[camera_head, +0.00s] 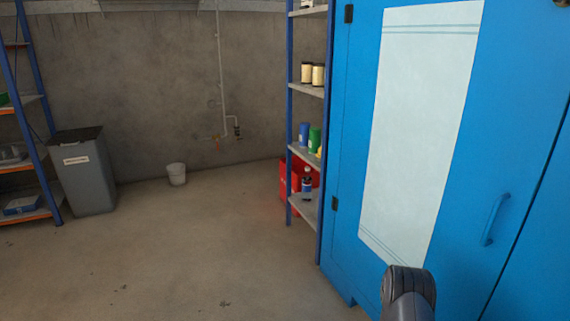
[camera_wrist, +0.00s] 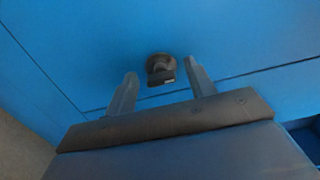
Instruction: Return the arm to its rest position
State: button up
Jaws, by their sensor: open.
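My gripper (camera_wrist: 161,80) shows in the wrist view with its two fingers apart. A dark round knob or latch (camera_wrist: 159,66) on the blue surface shows between the fingertips. I cannot tell whether the fingers touch it, and nothing is clearly held. A dark, rounded part of my arm (camera_head: 408,291) rises at the bottom right of the head view. It stands in front of the blue cabinet (camera_head: 357,130). My gripper does not show clearly in the head view.
The cabinet door has a pale panel (camera_head: 425,120) and a blue handle (camera_head: 494,219). The middle floor is clear.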

jog(key=shift+a, duration=0.1)
jog(key=p+v, duration=0.3)
jog(key=v, duration=0.8)
jog(key=w+d+m, duration=0.1)
jog(key=d+m, duration=0.3)
jog(key=m, duration=0.5)
jog(key=w+d+m+p, duration=0.1)
jog(key=w+d+m, duration=0.1)
jog(key=d+m, duration=0.3)
jog(key=shift+w+d+m, duration=0.2)
jog(key=shift+m, duration=1.8)
jog(key=shift+r, duration=0.1)
